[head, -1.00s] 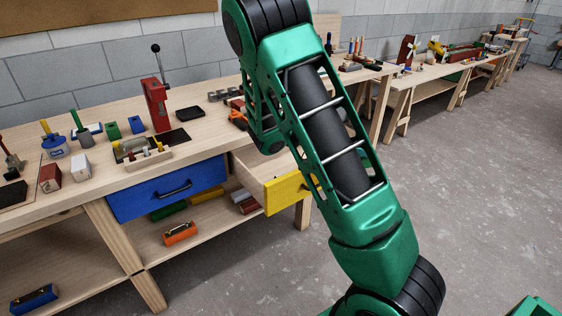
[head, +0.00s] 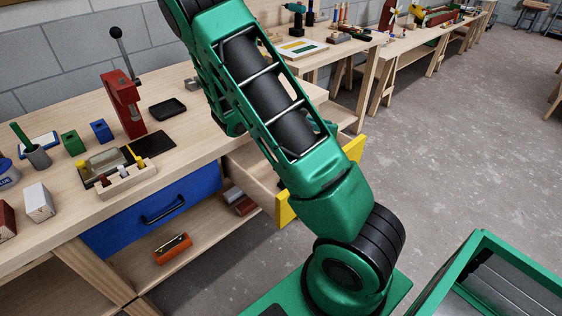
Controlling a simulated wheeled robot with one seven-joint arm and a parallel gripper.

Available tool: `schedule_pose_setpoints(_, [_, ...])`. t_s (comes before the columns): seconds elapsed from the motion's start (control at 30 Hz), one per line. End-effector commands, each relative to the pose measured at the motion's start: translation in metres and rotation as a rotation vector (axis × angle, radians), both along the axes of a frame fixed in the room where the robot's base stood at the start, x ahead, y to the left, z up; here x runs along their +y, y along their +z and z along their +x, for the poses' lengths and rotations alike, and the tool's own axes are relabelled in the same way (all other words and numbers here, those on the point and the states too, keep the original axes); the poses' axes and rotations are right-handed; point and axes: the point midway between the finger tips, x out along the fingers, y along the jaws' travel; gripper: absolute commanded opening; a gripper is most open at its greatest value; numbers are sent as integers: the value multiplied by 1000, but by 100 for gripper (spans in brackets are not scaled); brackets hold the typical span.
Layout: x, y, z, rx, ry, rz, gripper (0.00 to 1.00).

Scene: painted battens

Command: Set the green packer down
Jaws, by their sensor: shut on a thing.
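My green arm crosses the middle of the head view and hides part of the bench and drawer behind it. My gripper and anything in it are hidden behind the arm. A small green block (head: 73,142) stands on the bench top (head: 190,140) at left, beside a blue block (head: 102,131). I cannot tell whether this block is the green packer; no other piece that is clearly the packer shows.
A yellow-fronted drawer (head: 286,209) stands open under the bench, right of a shut blue drawer (head: 160,206). A red press (head: 127,105), a black tray (head: 167,109) and a wooden rack (head: 126,180) occupy the bench. Floor (head: 450,150) at right is clear.

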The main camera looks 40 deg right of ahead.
Motion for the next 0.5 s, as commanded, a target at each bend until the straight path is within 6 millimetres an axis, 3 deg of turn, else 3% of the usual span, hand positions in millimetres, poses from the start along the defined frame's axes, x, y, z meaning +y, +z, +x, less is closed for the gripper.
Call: schedule_pose_setpoints(0.5, [-2,-70,-3,3,-5,2,0])
